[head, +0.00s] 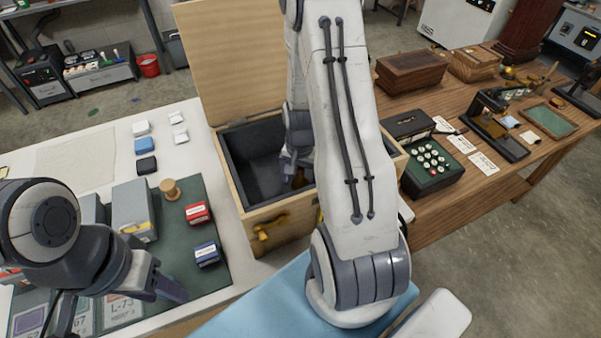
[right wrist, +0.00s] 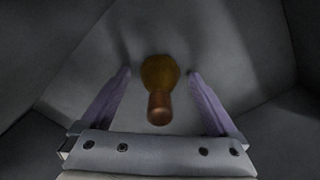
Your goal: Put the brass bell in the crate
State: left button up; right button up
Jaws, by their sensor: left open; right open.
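The open wooden crate (head: 275,222) has a dark grey lining and its lid raised at the back. The brass bell (right wrist: 159,72) is inside the grey-lined space in the right wrist view, with its brown wooden handle (right wrist: 159,108) toward my gripper. My right gripper (right wrist: 160,76) is open, with one finger on each side of the bell and a gap to both. In the head view my right gripper (head: 290,165) is down inside the crate, and my arm hides much of it. A small brown part of the bell (head: 298,178) shows there. My left gripper (head: 168,282) is open and empty over the green mat.
A green mat (head: 180,240) left of the crate holds grey boxes, a wooden spool (head: 170,189), a red box (head: 197,213) and a blue box (head: 206,253). The crate walls surround my right gripper.

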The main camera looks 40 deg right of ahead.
jog(key=shift+r, duration=0.35)
notch_tip(320, 180, up, 11)
jog(key=shift+r+b, duration=0.2)
jog(key=shift+b, duration=0.95)
jog(key=s+a+r+n, duration=0.1)
jog(key=a+n, duration=0.2)
jog(key=a, duration=0.3)
jog(key=s+a+r+n, duration=0.2)
jog(key=a+n, duration=0.1)
jog(key=a, duration=0.4)
jog(key=s+a+r+n, duration=0.1)
jog(key=a+r+n, duration=0.1)
jog(key=a+n, duration=0.2)
jog(key=shift+s+a, duration=0.15)
jog(key=shift+a, duration=0.55)
jog(key=shift+s+a, duration=0.15)
jog(key=shift+a, duration=0.55)
jog(key=s+a+r+n+y, duration=0.1)
jog(key=s+a+n, duration=0.7)
jog(key=s, duration=0.4)
jog(key=shift+r+n, duration=0.2)
jog(key=shift+n, duration=0.4)
jog(key=shift+a, duration=0.1)
